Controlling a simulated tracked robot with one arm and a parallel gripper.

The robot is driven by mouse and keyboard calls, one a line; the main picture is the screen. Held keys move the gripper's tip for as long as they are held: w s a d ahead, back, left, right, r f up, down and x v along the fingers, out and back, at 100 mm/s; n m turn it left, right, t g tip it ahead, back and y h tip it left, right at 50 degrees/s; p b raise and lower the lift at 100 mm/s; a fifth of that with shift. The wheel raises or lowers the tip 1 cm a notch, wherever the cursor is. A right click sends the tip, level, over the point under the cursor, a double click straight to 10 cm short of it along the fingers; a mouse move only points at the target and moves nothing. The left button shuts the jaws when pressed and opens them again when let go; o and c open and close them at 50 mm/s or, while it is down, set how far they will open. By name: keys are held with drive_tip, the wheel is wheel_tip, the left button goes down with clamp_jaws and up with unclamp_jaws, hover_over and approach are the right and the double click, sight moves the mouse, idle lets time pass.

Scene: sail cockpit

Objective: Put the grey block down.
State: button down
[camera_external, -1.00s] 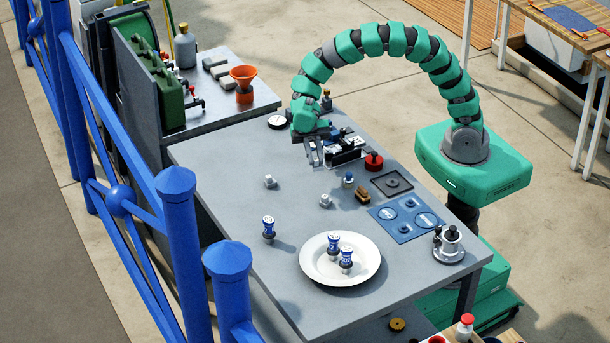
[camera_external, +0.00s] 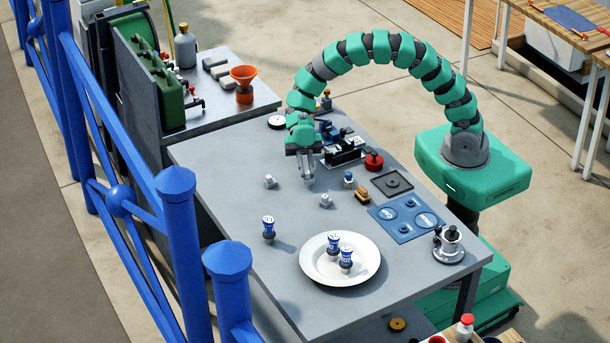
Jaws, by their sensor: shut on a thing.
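My gripper (camera_external: 308,180) points down over the grey table (camera_external: 215,180), left of the black fixture. It is shut on the grey block, which is small and mostly hidden between the fingers. I cannot tell whether the block touches the tabletop. Two other small light-grey pieces stand on the table: one (camera_external: 269,182) to the left of my gripper and one (camera_external: 325,200) to its lower right.
A black fixture (camera_external: 345,152) and a red knob-like part (camera_external: 374,161) are right of my gripper. A white plate (camera_external: 312,270) holds two blue-and-white pieces (camera_external: 346,258); another (camera_external: 268,229) stands left of it. A blue panel (camera_external: 385,222) lies right. The table's left side is clear.

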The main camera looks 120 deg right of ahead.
drive_tip(key=shift+f, duration=0.85)
drive_tip(key=c, duration=1.4)
unclamp_jaws()
drive_tip(key=p+v, duration=0.1)
drive_tip(key=v, duration=1.1)
drive_tip(key=shift+w, duration=0.1)
